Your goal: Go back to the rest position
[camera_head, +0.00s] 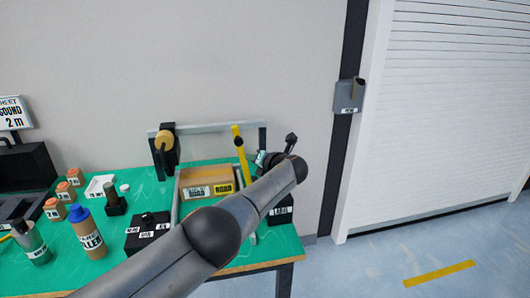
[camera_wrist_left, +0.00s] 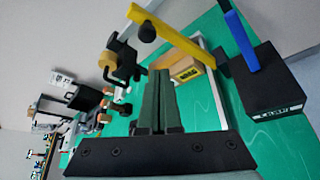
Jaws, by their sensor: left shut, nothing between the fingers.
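My left arm crosses the head view from the bottom, over the green table (camera_head: 165,252). Its gripper is largely hidden by the arm there. In the left wrist view my left gripper (camera_wrist_left: 159,75) shows its two dark fingers side by side, shut, with nothing held. Beyond the fingertips lies a cardboard box (camera_wrist_left: 178,67) with a yellow label; in the head view the box (camera_head: 207,176) sits at the back of the table. The fingers look apart from it. My right gripper is in neither view.
A black labelled box (camera_wrist_left: 268,88) with a blue bar (camera_wrist_left: 241,40) is near the gripper. A blue-capped bottle (camera_head: 88,234) stands at left. Open floor (camera_head: 400,250) lies right.

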